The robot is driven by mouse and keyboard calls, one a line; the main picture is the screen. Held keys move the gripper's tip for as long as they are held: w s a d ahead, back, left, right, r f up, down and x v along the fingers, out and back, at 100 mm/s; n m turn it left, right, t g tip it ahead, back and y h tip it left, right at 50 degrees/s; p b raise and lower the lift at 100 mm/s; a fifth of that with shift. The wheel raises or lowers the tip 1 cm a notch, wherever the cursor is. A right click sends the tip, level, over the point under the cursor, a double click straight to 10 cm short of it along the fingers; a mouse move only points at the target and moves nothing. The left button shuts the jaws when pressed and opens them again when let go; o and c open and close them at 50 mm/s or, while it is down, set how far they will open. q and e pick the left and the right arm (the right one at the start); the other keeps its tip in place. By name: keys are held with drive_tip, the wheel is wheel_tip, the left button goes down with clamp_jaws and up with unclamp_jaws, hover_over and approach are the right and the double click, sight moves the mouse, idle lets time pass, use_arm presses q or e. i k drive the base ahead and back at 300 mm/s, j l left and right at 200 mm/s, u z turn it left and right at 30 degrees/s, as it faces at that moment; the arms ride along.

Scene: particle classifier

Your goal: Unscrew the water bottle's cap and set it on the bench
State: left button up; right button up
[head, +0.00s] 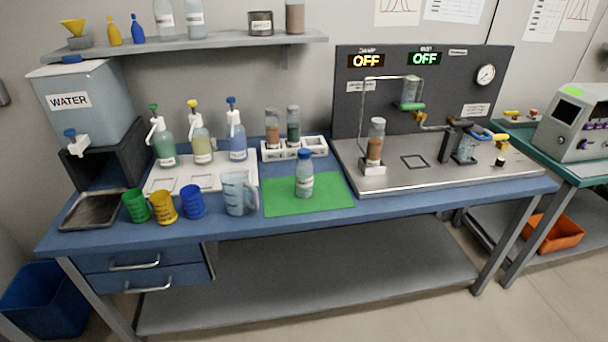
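The water bottle (304,178) stands upright on the green mat (336,195) near the middle of the bench. It is a small clear bottle with a pale label, too small to read. Its blue cap (305,154) sits on top of the bottle. The blue bench top (400,203) shows bare around the mat, in front and to the right. Neither of my grippers shows in the head view.
A clear measuring jug (238,193) stands close left of the mat. Green, yellow and blue cups (164,207) stand further left. A white rack (292,150) with vials is behind the bottle. A metal tray with apparatus (430,175) lies to the right.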

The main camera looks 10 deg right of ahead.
sight(304, 168)
drive_tip(key=i+l+u, duration=0.15)
drive_tip(key=l, duration=0.25)
drive_tip(key=i+l+u, duration=0.15)
drive_tip(key=l, duration=0.25)
drive_tip(key=i+l+u, duration=0.15)
drive_tip(key=l, duration=0.25)
drive_tip(key=l+u, duration=0.15)
drive_tip(key=l, duration=0.3)
